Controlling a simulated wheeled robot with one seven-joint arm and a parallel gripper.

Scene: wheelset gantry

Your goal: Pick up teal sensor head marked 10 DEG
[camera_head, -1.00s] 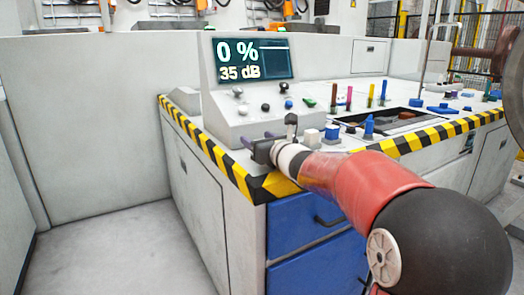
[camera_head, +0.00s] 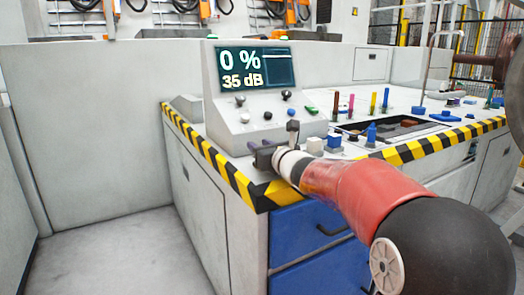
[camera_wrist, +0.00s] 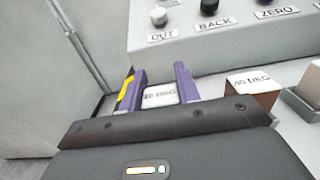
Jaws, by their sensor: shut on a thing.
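My gripper (camera_wrist: 160,92) has purple fingers, shut on a small block, the sensor head (camera_wrist: 160,96), whose pale labelled top shows between them in the wrist view. Its label is too blurred to read surely, and its teal sides are hidden. In the head view my gripper (camera_head: 258,147) is low over the bench's near left corner, in front of the console; the held head cannot be made out there. A brownish block (camera_wrist: 252,88) with a DEG label, first digits unclear, stands to the right of my fingers, apart from them.
The console (camera_head: 255,112) with knobs and a screen (camera_head: 255,68) reading 0 % and 35 dB stands just behind my gripper. White-topped blocks (camera_head: 315,146) and a blue piece (camera_head: 371,133) stand to the right. Yellow-black striping (camera_head: 250,192) marks the bench edge.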

